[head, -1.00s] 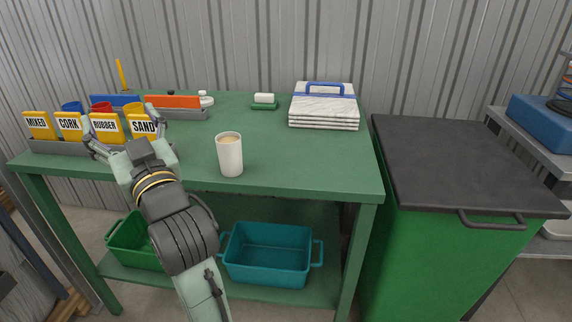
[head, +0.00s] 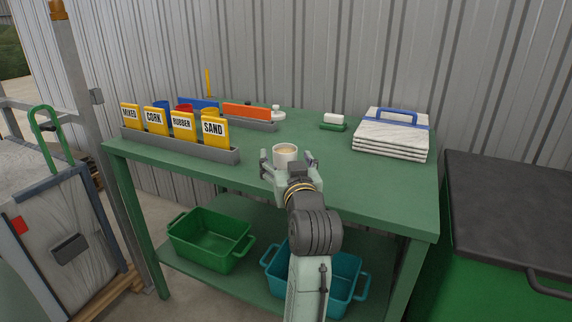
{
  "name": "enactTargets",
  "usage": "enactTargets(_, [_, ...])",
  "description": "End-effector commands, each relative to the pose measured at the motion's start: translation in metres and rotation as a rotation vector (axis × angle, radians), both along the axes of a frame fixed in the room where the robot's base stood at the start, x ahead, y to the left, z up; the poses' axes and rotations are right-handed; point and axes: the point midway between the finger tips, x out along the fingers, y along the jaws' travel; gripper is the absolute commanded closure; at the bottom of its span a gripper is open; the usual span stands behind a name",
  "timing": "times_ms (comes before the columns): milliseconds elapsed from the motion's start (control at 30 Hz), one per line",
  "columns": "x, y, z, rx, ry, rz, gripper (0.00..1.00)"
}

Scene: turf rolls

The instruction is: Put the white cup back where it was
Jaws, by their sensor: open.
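The white cup (head: 285,152) stands upright near the front edge of the green table (head: 361,195), with something light brown inside it. My gripper (head: 288,163) is open, with one finger to the left and one to the right of the cup. The lower part of the cup is hidden behind my gripper. I cannot tell whether the fingers touch it.
A grey rack with yellow MIXED, CORK, RUBBER and SAND cards (head: 215,131) stands to the left. Stacked white slabs (head: 391,137) with a blue handle lie at the right. A white block on a green base (head: 333,122) sits behind. Bins (head: 211,238) stand on the shelf below.

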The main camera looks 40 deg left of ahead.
Motion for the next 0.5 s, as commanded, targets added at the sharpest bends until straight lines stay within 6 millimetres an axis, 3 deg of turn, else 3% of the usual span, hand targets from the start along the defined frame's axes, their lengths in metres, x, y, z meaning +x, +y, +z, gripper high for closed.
enactTargets(300, [0.031,0.03,0.001,0.0,0.0,0.001,0.28])
enactTargets(500, [0.035,0.034,0.0,0.001,-0.001,0.0,0.28])
